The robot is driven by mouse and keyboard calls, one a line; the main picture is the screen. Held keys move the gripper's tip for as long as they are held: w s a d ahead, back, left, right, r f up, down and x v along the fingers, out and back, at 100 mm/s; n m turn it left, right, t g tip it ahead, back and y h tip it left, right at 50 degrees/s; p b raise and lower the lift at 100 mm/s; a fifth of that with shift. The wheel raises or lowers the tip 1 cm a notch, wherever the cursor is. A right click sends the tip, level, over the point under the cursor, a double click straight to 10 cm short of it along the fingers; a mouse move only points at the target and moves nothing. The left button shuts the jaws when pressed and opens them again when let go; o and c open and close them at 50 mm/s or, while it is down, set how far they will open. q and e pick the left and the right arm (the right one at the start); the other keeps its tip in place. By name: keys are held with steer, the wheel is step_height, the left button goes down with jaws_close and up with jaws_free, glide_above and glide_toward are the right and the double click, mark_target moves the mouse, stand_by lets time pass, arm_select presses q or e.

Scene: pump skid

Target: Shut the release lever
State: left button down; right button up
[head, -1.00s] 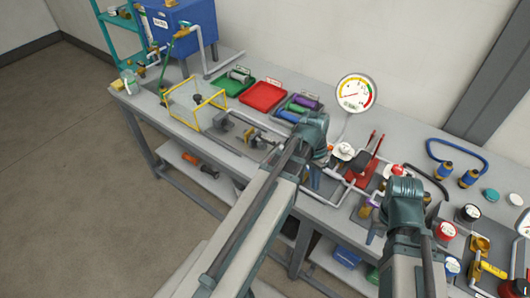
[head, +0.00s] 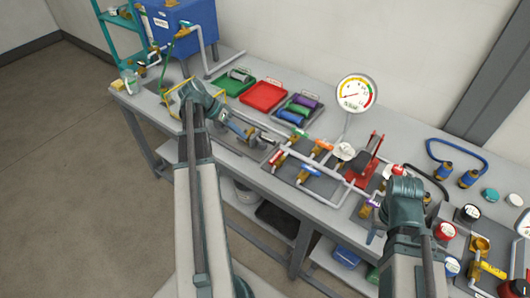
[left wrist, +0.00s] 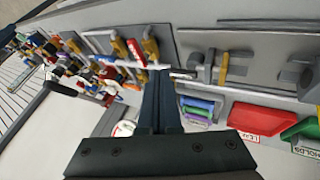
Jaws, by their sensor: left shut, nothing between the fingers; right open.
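A small clamp-like fixture with brass parts and a dark bar (head: 257,137) sits on a grey plate at the left-centre of the bench. It also shows in the left wrist view (left wrist: 223,68). I cannot tell for certain which part is the release lever; a thin dark rod with a pale end (left wrist: 183,74) lies just right of my left fingertips in that view. My left gripper (head: 242,128) is shut and empty, at this fixture; contact cannot be told. Its fingers also show in the wrist view (left wrist: 161,80). My right gripper (head: 374,226) is open, over the bench's front right, partly hidden by its wrist.
Piping with red, orange and green valve handles (head: 310,165) lies to the right, then a red stand (head: 362,178) and a gauge (head: 356,93). Behind are a green tray (head: 233,86), a red tray (head: 264,96) and a tray of coloured cylinders. A blue tank (head: 178,27) stands back left.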

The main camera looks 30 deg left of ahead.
mark_target(276, 159)
arm_select(q)
steer(key=shift+s+a, duration=0.1)
steer(key=shift+a, duration=0.15)
steer(key=b+x, duration=0.9)
steer(key=x, duration=0.1)
steer(key=shift+f, duration=0.4)
steer(key=d, duration=0.1)
steer(key=d+r+p, duration=0.1)
steer(key=shift+s+d, duration=0.1)
steer(key=shift+d, duration=0.9)
